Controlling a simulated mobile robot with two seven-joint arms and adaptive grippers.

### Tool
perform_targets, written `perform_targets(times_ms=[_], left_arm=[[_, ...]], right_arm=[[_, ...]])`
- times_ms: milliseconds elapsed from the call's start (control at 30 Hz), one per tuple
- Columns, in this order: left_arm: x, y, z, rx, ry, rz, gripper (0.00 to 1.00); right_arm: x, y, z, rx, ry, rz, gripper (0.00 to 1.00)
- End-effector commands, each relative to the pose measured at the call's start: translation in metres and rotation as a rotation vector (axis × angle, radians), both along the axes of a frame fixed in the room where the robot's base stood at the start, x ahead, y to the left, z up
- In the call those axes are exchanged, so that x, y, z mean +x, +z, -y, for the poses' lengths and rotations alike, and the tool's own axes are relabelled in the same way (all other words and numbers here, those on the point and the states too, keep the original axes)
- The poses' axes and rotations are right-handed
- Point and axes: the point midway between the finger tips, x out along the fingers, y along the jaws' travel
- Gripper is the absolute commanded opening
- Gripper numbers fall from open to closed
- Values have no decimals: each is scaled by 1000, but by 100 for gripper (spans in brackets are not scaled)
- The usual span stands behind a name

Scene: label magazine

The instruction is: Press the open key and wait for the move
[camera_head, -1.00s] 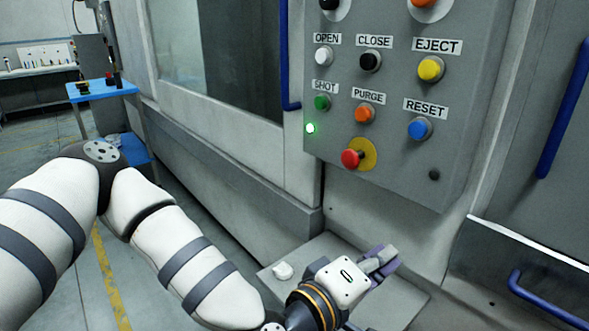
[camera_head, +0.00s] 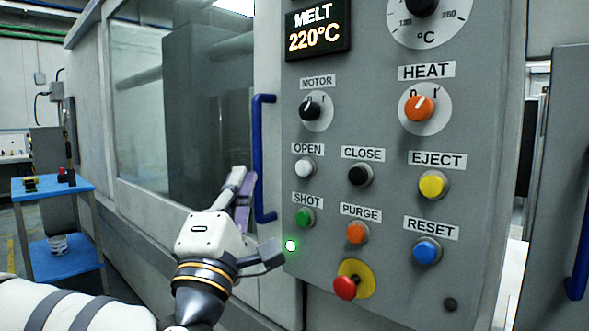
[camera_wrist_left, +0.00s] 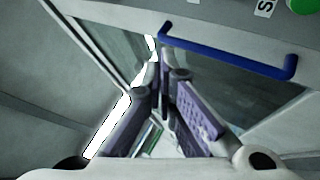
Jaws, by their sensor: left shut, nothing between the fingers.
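The open key (camera_head: 304,167) is a white round button under the OPEN label, at the left of the grey control panel (camera_head: 385,205). Nothing covers it. My left gripper (camera_head: 242,178) is left of the panel, in front of the machine's window side and beside the blue handle. Its fingers point up and are apart from the key in the picture. In the left wrist view the purple-padded fingers (camera_wrist_left: 163,60) come together at the tips with nothing between them. The open key does not show there. My right gripper is not in view.
A vertical blue handle (camera_head: 263,160) stands between my left gripper and the panel; it also shows in the wrist view (camera_wrist_left: 225,52). The black CLOSE key (camera_head: 360,175) and green SHOT key (camera_head: 305,217) are near. A green lamp (camera_head: 291,245) glows. The display (camera_head: 318,28) reads MELT 220°C.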

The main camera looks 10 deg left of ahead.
Motion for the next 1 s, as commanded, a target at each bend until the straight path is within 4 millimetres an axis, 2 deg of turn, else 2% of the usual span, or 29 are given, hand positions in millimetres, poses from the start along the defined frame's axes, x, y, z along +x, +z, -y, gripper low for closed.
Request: perform_targets(times_ms=[267, 700, 1000], left_arm=[[5, -3, 3, 1, -2, -4, 0], [56, -6, 37, 2, -1, -8, 0], [73, -2, 49, 1, -1, -4, 0]], right_arm=[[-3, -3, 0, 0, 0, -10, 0], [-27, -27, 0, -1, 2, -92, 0], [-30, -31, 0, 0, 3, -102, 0]])
